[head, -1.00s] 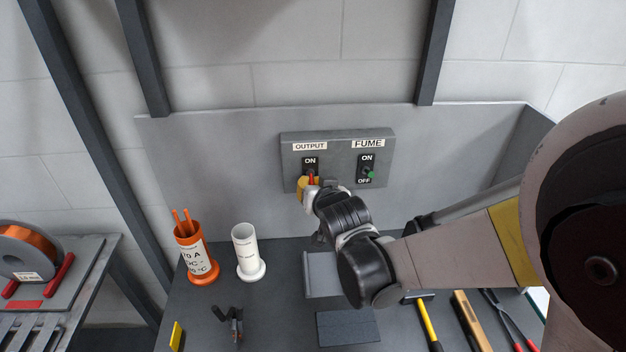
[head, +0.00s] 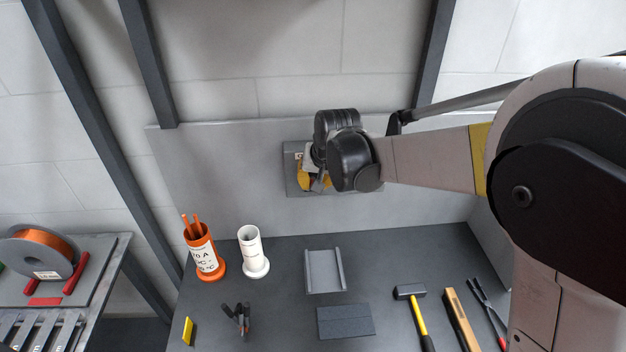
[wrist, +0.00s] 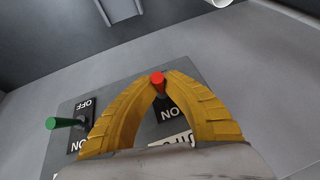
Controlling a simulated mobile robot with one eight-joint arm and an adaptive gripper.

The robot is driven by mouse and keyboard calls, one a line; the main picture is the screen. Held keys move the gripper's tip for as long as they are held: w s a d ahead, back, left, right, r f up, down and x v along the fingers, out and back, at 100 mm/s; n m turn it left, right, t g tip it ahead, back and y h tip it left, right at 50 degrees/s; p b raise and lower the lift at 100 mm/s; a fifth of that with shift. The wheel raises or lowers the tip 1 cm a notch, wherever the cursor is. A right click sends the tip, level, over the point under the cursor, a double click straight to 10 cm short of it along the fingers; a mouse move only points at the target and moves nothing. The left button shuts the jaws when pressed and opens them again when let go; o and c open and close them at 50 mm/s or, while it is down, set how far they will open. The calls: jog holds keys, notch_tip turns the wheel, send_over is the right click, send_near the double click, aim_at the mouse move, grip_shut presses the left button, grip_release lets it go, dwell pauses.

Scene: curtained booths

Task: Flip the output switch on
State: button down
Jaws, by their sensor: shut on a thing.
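The grey switch panel (head: 291,184) is on the back board, mostly hidden by my arm in the head view. In the wrist view the panel (wrist: 72,108) appears upside down. The red output lever (wrist: 158,77) shows between the tips of my gripper (wrist: 158,84), whose yellow fingers are shut on it. The ON mark (wrist: 169,113) shows beside the right finger; the output OFF mark is hidden. I cannot tell the lever's exact tilt. My gripper (head: 305,180) is at the panel in the head view, its tips hard to see.
The green fume lever (wrist: 64,123) is beside my left finger in the wrist view. On the bench below stand an orange holder (head: 204,257) and a white cup (head: 251,253). A hammer (head: 417,315) and other tools lie at the right.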

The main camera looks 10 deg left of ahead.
jog(key=shift+w+r+g, duration=0.1)
jog(key=shift+r+g, duration=0.05)
jog(key=shift+g, duration=0.45)
jog(key=shift+p, duration=0.3)
jog(key=c, duration=1.5)
grip_release()
jog(key=v, duration=1.2)
jog(key=shift+w+a+r, duration=0.15)
jog(key=shift+w+a, duration=0.05)
jog(key=shift+a, duration=0.1)
